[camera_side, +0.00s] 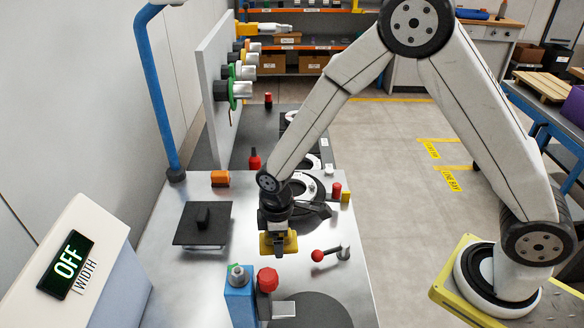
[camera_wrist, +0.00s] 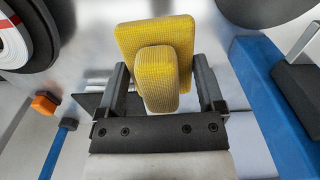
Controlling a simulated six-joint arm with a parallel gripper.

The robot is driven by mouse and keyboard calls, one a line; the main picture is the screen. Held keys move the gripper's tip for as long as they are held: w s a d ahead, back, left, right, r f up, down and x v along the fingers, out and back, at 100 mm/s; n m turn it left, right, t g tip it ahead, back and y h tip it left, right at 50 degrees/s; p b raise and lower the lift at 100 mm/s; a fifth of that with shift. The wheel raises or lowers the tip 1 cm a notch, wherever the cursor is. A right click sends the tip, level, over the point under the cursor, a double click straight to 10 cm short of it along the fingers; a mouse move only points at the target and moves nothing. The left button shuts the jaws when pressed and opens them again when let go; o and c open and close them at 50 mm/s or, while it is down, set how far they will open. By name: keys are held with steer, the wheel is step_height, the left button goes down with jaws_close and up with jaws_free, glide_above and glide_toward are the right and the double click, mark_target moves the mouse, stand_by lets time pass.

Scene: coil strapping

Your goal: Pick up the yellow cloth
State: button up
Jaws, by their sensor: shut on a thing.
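The yellow cloth (camera_wrist: 158,38) is a folded, woven-looking pad with a smaller raised yellow block (camera_wrist: 157,78) on it. In the wrist view it sits between the two dark fingers of my gripper (camera_wrist: 164,88). In the side view the yellow cloth (camera_side: 278,244) shows at the lower end of my gripper (camera_side: 278,232), over the grey metal table. My gripper is shut on the cloth. I cannot tell whether the cloth touches the table.
A blue block with a red knob (camera_side: 267,279) stands in front of my gripper. A red-balled lever (camera_side: 318,256) is to its right. A black plate with a handle (camera_side: 203,224) lies to the left. A white sloped box with an OFF display (camera_side: 68,264) stands front left.

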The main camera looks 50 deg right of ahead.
steer(key=s+d+r, duration=0.1)
steer(key=s+r, duration=0.2)
steer(key=s, duration=0.3)
steer(key=shift+s+d, duration=0.25)
steer(key=shift+d, duration=0.05)
steer(key=o, duration=0.6)
steer(key=c, duration=0.4)
steer(key=w+d+m, duration=0.3)
steer(key=w+d, duration=0.1)
steer(key=d, duration=0.2)
steer(key=w+d+m, duration=0.3)
steer(key=w+d, duration=0.2)
steer(key=d, duration=0.2)
steer(key=w+d+r+m, duration=0.1)
steer(key=w+d+m, duration=0.2)
steer(key=w+d, duration=0.2)
steer(key=shift+w+d, duration=0.2)
steer(key=shift+d, duration=0.45)
